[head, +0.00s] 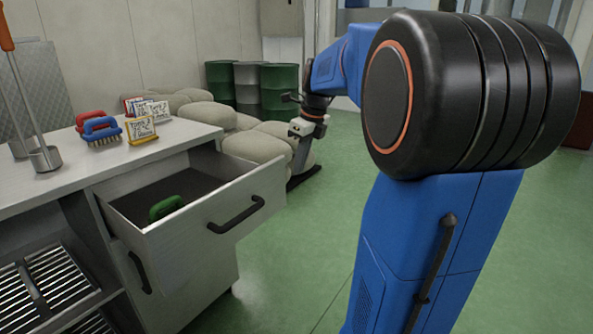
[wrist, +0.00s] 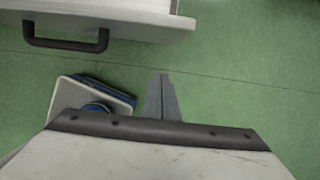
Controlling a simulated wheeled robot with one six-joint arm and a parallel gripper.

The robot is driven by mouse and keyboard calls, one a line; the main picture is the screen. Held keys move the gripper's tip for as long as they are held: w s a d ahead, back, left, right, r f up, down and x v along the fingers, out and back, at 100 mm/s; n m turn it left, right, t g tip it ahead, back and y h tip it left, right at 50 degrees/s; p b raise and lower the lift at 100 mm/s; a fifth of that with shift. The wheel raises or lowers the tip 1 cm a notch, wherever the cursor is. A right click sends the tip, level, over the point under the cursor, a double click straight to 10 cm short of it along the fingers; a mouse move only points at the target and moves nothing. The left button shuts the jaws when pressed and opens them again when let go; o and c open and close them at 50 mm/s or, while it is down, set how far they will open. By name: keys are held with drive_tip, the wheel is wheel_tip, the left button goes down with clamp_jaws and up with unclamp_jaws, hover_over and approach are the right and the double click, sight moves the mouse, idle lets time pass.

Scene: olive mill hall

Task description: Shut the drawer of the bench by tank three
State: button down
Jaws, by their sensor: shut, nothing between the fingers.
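The bench drawer (head: 212,215) stands pulled out from the light grey bench (head: 75,185) in the head view. A green brush (head: 166,207) lies inside it. The drawer's dark bar handle (head: 236,215) is on its front face. My gripper (head: 299,172) hangs pointing down beyond the drawer's far right corner, apart from it. Its fingers are shut and empty. In the wrist view the shut fingers (wrist: 162,98) are over the green floor, and a drawer edge with a dark handle (wrist: 65,44) shows at the upper left. No tank is identifiable.
Red and blue brushes (head: 100,128) and small framed cards (head: 141,130) lie on the bench top. Pale sacks (head: 255,146) and green drums (head: 278,92) stand behind. A lower cabinet handle (head: 139,272) sits under the drawer. Green floor (head: 300,255) in front of the drawer is clear.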

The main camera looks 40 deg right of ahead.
sight(284, 182)
drive_tip(key=shift+w+a+f, duration=0.35)
drive_tip(key=shift+w+f, duration=0.6)
drive_tip(key=shift+f, duration=0.45)
drive_tip(key=shift+w+a+f, duration=0.3)
drive_tip(key=shift+w+f, duration=0.7)
drive_tip(key=shift+f, duration=0.45)
drive_tip(key=shift+w+a+f, duration=0.35)
drive_tip(key=shift+w+f, duration=0.6)
drive_tip(key=shift+f, duration=0.45)
